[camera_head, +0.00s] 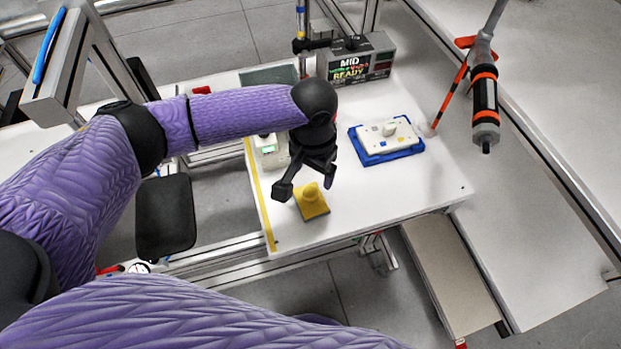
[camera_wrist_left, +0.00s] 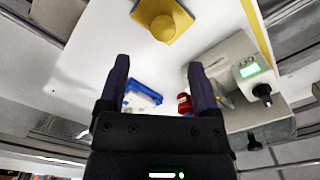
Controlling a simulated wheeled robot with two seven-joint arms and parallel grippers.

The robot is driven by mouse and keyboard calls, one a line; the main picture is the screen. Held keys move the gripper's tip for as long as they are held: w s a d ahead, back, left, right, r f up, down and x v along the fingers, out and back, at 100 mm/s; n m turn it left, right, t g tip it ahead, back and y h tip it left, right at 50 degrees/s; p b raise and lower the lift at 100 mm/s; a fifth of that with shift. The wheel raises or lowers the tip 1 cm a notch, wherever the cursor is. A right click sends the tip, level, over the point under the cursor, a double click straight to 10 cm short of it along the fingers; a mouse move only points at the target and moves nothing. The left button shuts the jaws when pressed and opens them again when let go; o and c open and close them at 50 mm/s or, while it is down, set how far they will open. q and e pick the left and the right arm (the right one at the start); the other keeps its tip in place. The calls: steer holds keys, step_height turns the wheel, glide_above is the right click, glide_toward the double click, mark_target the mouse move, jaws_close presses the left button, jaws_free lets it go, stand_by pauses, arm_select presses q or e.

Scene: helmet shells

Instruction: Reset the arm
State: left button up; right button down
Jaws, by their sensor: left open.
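My left gripper (camera_head: 306,187) hangs over the white table (camera_head: 350,215), fingers spread and pointing down. Its two dark fingers stand apart with nothing between them in the left wrist view (camera_wrist_left: 158,68). A yellow piece with a raised round top (camera_head: 312,202) sits on the table just beyond the fingertips, in front of the gripper in the head view. The yellow piece also shows at the top of the left wrist view (camera_wrist_left: 163,20), apart from the fingers. My right gripper is not in view.
A white block on a blue tray (camera_head: 375,159) sits to the right. A grey box with a display (camera_head: 359,62) stands behind. A small device with a green screen (camera_head: 268,150) is left of the gripper. An orange-and-black tool (camera_head: 485,105) hangs at right. The table's front right is clear.

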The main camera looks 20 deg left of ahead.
arm_select(q)
steer(key=shift+r, duration=0.65)
